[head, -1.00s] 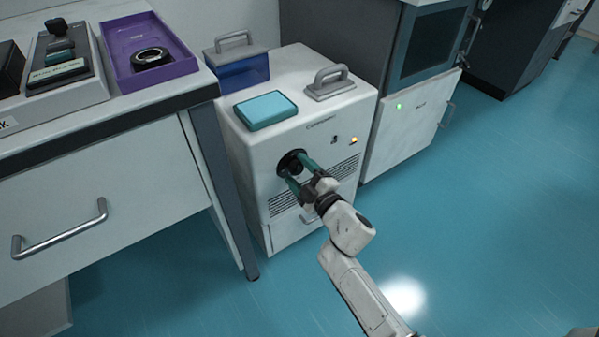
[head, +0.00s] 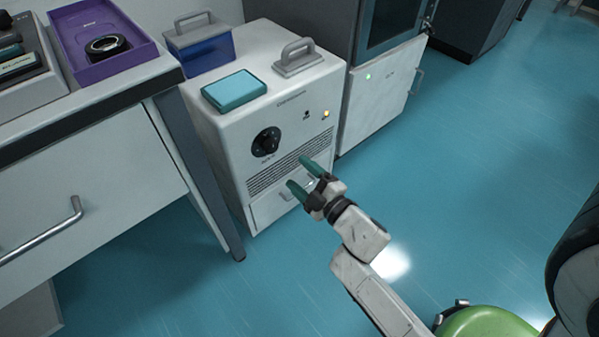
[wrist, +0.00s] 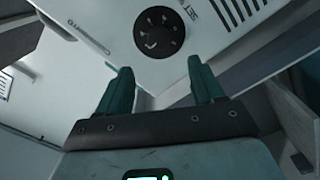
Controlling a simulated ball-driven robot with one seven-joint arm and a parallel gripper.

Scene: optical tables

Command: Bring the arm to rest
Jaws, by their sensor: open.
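My gripper (head: 300,176) is open and empty, with two teal fingers apart. In the head view it is in front of the lower part of a white box-shaped unit (head: 222,150), below and right of its black round knob (head: 266,142). In the wrist view the knob (wrist: 159,32) lies beyond the fingertips, and my gripper (wrist: 165,82) is apart from it. My arm reaches in from the lower right of the head view.
A teal box (head: 234,90), a blue container (head: 200,50) and a grey handle (head: 298,58) are on top of the unit. A bench with a drawer (head: 90,190) stands at left, a white cabinet (head: 380,100) behind. Blue floor (head: 480,180) is open at right.

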